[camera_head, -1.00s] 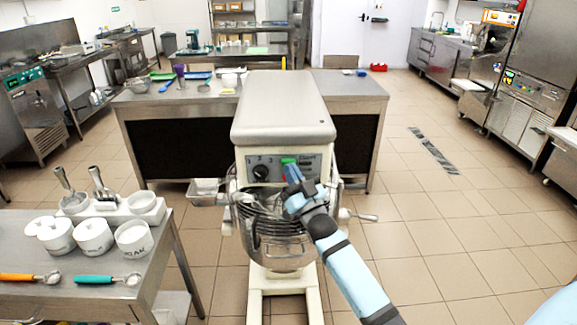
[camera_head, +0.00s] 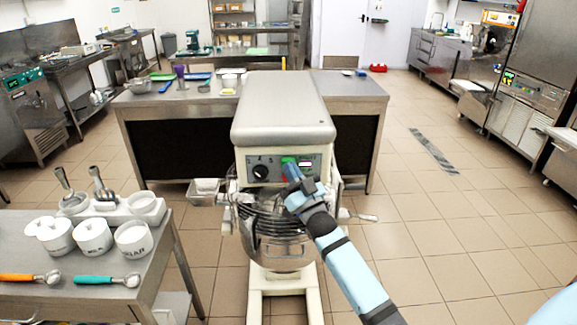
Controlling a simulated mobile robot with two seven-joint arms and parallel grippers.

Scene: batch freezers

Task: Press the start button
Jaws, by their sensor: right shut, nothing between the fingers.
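The mixer (camera_head: 283,108) stands in the middle of the view, with a control panel on its front. The panel carries a black dial (camera_head: 261,171), a green start button (camera_head: 289,160) and a partly hidden red button beneath it. My right gripper (camera_head: 291,170) is shut and empty. Its tips are right at the panel, just below the green button; I cannot tell whether they touch it. My right arm comes in from the lower right. The wire guard and bowl (camera_head: 275,245) are below the panel. My left gripper is out of view.
A table at the left (camera_head: 130,297) holds white containers and two scoops, with orange and teal handles. A steel counter (camera_head: 355,92) with utensils stands behind the mixer. Open tiled floor lies to the right.

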